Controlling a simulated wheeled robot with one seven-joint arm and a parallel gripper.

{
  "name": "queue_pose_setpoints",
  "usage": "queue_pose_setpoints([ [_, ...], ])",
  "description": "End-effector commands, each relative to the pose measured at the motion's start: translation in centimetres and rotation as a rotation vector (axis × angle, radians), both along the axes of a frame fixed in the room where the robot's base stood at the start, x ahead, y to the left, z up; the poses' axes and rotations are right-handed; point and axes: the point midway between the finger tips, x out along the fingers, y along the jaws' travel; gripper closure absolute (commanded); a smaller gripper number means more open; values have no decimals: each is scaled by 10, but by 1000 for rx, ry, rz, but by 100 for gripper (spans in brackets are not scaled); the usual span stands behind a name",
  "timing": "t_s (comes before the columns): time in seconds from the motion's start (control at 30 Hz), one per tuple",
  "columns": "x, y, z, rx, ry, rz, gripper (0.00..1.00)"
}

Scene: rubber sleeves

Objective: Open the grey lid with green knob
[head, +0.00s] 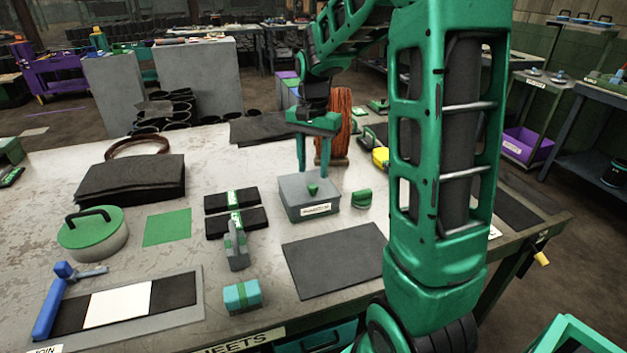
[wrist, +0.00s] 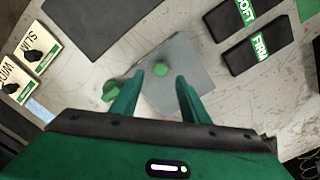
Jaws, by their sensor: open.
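The grey lid (head: 300,187) with a green knob (head: 313,189) sits on a grey square box with a paper label on its front, near the middle of the table. In the wrist view the grey lid (wrist: 185,62) lies flat below me, with its green knob (wrist: 160,69) just beyond and between my fingertips. My gripper (head: 315,168) is open and empty, pointing down above the back part of the lid. In the wrist view my gripper (wrist: 157,80) shows its two green fingers on either side of the knob, apart from it. Part of the lid is hidden behind the right finger.
A small green round-topped piece (head: 361,198) stands right of the box. Two black packs (head: 232,200) lie to its left, and a dark mat (head: 335,259) lies in front. A reddish-brown roll (head: 339,115) stands behind my gripper. Bare table lies around the green sheet (head: 167,228).

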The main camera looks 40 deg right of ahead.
Motion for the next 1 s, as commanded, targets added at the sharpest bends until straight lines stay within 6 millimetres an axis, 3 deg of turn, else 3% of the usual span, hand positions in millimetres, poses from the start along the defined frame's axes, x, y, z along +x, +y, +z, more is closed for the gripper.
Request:
queue_pose_setpoints([
  [0.1,-1,-1,-21,1,3,-2,59],
  [0.3,-1,-2,-44,0,1,-2,59],
  [0.73,-1,-2,-52,0,-1,-2,59],
  [0.9,-1,-2,-52,0,-1,-2,99],
  [0.97,-1,-2,-52,-1,0,-3,100],
  [1.0,-1,-17,-52,-1,0,-6,100],
])
